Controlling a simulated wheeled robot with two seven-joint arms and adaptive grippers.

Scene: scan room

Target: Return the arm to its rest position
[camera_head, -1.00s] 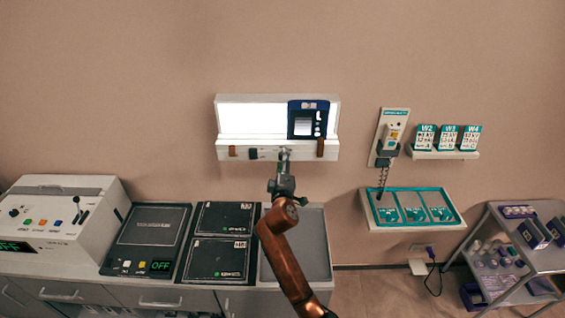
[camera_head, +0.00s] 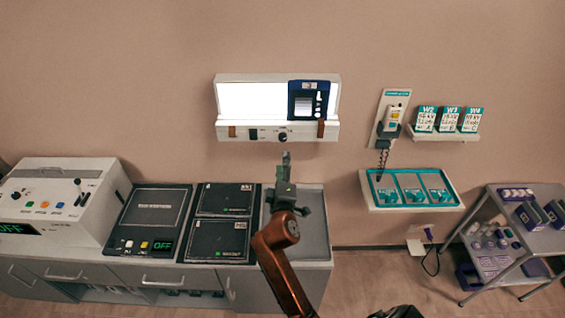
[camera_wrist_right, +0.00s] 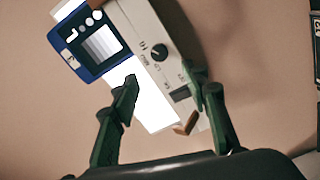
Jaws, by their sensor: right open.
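My right arm (camera_head: 285,275) reaches up from the bottom of the head view. My right gripper (camera_head: 286,158) is in front of the counter and below the lit wall light box (camera_head: 240,131); its fingers look narrow from here. In the right wrist view the right gripper (camera_wrist_right: 163,92) shows two dark green fingers spread apart, open, with nothing between them touching. The light box (camera_wrist_right: 150,32) and its blue-framed film (camera_wrist_right: 84,42) lie beyond the fingers. My left gripper is not in view.
Below stand a control console (camera_head: 60,190), a dark panel reading OFF (camera_head: 150,212), two black cassettes (camera_head: 224,200) and a grey tray (camera_head: 312,230). Right are a handset (camera_head: 393,118), a small card shelf (camera_head: 440,137), a teal-framed tray (camera_head: 373,203) and a cart (camera_head: 560,242).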

